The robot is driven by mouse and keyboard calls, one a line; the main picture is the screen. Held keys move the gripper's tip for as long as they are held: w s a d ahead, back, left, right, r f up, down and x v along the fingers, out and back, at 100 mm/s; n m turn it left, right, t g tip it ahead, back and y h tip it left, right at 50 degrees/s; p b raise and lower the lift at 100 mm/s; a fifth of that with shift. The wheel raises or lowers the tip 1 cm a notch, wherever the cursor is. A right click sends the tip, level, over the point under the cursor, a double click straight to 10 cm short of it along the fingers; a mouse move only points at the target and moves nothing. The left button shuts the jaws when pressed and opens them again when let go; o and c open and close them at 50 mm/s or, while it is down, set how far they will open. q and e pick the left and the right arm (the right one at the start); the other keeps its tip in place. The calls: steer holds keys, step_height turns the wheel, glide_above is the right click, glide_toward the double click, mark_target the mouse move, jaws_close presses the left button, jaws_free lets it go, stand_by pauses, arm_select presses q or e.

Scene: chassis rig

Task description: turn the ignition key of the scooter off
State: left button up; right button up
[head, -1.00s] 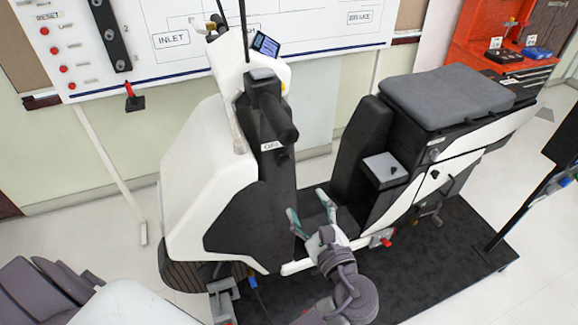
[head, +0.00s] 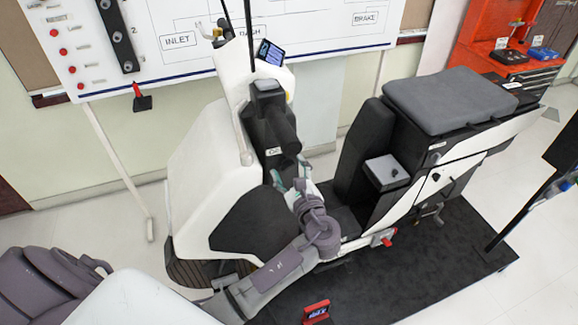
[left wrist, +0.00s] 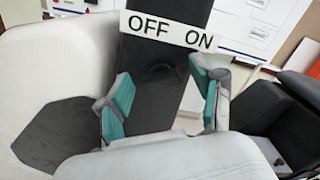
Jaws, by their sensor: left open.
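The scooter (head: 205,150) is white and black and stands on a dark mat. On its black front column is a white label (head: 273,152), which reads OFF and ON in the left wrist view (left wrist: 168,31). Below the OFF side, a dark rounded shape (left wrist: 160,75) on the column may be the ignition key or its lock; I cannot tell which way it is turned. My left gripper (head: 289,174) is at the column, just below the label, and hides the key area in the head view. Its teal-padded fingers are apart with the dark shape between them in the left wrist view (left wrist: 160,98). My right gripper is not in view.
The scooter's seat (head: 447,98) and a grey-topped box (head: 386,170) are to the right. A small red box (head: 316,310) lies on the mat (head: 420,280). A whiteboard (head: 200,60) stands behind, and a red tool cabinet (head: 480,30) is at the back right.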

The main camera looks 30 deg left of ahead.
arm_select(q)
steer(key=shift+c, duration=0.4)
steer(key=c, duration=1.1)
steer(key=shift+o, duration=0.2)
steer(key=shift+f, duration=0.1)
steer(key=n+b, duration=0.3)
steer(key=n, duration=0.1)
steer(key=shift+f+b, duration=0.25)
steer(key=shift+b, duration=0.15)
steer(key=n+b, duration=0.5)
steer(key=shift+f, duration=0.1)
steer(key=shift+n+b, duration=1.3)
steer(key=shift+n, duration=0.3)
